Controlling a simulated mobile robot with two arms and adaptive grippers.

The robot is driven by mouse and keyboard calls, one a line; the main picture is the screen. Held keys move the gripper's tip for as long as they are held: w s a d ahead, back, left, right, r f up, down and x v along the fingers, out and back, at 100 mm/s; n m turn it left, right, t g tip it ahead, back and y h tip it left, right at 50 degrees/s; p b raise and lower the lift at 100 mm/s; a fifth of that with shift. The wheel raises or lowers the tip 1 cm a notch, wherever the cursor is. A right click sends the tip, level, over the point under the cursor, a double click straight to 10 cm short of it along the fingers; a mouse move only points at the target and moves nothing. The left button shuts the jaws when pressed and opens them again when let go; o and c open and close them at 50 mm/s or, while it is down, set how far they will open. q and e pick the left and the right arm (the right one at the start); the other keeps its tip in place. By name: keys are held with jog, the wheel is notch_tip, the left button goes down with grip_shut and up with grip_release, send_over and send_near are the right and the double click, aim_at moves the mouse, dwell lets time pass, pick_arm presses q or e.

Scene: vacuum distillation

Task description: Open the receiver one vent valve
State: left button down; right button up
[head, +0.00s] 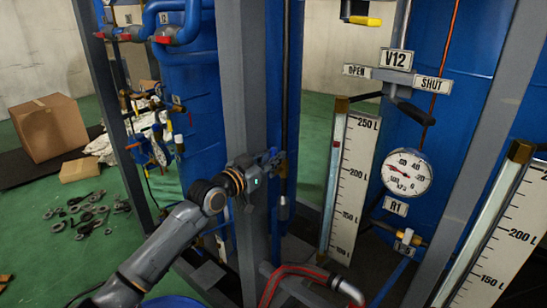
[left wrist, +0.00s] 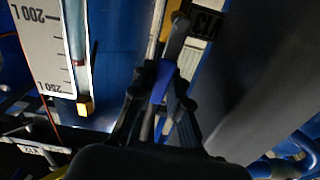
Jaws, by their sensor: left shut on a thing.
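A tag reading V13 (left wrist: 207,24) shows upside down just beyond the fingers. In the head view the gripper and post hide most of the lever. The R1 tag (head: 396,207) is on the blue vessel under a round gauge (head: 407,173). Which valve is the receiver one vent is not marked in words. My right gripper is out of view.
Valve V12 (head: 397,60) has OPEN and SHUT plates and a dark lever (head: 416,113). Tall level scales (head: 352,185) stand right of the post. A grey post (head: 241,80) stands close to my left wrist. Loose parts (head: 88,212) and a carton (head: 48,132) are on the floor.

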pick_arm(q)
jog(key=c, duration=1.3)
grip_release()
jog(key=shift+f, duration=0.1)
jog(key=v, duration=1.2)
jog(key=shift+d, duration=0.1)
